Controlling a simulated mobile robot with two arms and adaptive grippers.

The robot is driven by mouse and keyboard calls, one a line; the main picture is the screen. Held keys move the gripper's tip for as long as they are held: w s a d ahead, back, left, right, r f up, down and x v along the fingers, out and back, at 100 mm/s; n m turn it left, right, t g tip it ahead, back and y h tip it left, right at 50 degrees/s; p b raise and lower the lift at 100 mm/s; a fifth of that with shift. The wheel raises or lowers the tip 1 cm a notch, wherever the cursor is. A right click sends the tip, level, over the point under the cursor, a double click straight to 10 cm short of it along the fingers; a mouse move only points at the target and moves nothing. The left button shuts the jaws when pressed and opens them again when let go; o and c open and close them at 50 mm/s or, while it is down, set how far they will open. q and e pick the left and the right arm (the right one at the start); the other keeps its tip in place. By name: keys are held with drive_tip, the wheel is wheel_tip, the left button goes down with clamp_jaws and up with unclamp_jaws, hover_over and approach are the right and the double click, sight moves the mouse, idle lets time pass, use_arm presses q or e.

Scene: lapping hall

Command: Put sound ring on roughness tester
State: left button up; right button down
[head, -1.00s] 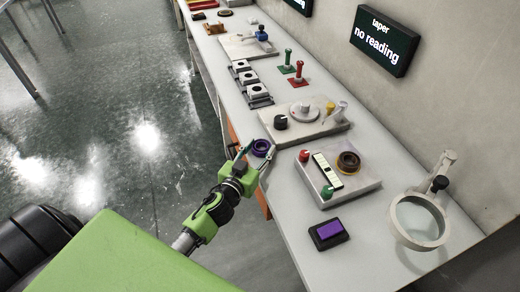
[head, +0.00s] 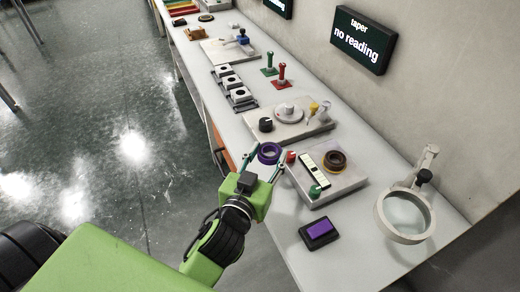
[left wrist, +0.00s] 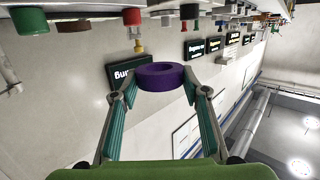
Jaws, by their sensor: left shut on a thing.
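A purple ring (head: 270,161) is held between the fingertips of my left gripper (head: 266,160). It appears raised above the bench's front edge, and in the left wrist view it (left wrist: 160,81) spans the gap between the fingers (left wrist: 160,97). Which instrument is the roughness tester I cannot tell. My right gripper is out of view.
A ring-shaped magnifier (head: 380,222) and a black pad with a purple top (head: 319,230) stand at the near end. Red and green posts (head: 281,72) and several square blocks (head: 239,95) are farther back. A wall screen (head: 360,38) reads "taper no reading".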

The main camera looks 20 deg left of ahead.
use_arm(q)
drive_tip(key=shift+s+d+r, duration=0.25)
drive_tip(key=shift+s+d, duration=0.05)
drive_tip(key=shift+d, duration=0.05)
drive_tip(key=shift+s+d+f+n+y, duration=0.15)
drive_tip(key=shift+s+d+n+y, duration=0.15)
drive_tip(key=shift+s+y, duration=0.4)
drive_tip(key=s+a+r+n+g+y, duration=0.2)
drive_tip(key=s+a+r+n+y, duration=0.1)
drive_tip(key=s+r+n+y, duration=0.25)
drive_tip(key=w+d+f+m+h, duration=0.1)
drive_tip(key=w+f+m+t+h, duration=0.1)
drive_tip(key=w+f+m+h, duration=0.1)
drive_tip(key=w+d+f+m+h, duration=0.1)
drive_tip(key=w+f+h, duration=0.1)
drive_tip(key=shift+d+f+m+t, duration=0.15)
drive_tip(key=shift+d+m+t, duration=0.15)
drive_tip(key=shift+t, duration=0.1)
drive_tip(key=shift+w+f+m+h, duration=0.1)
drive_tip(key=shift+w+m+h, duration=0.25)
drive_tip(key=shift+w, duration=0.1)
drive_tip(key=shift+w+a+m+h, duration=0.15)
drive_tip(key=shift+w+m+h, duration=0.25)
drive_tip(key=shift+w+h, duration=0.15)
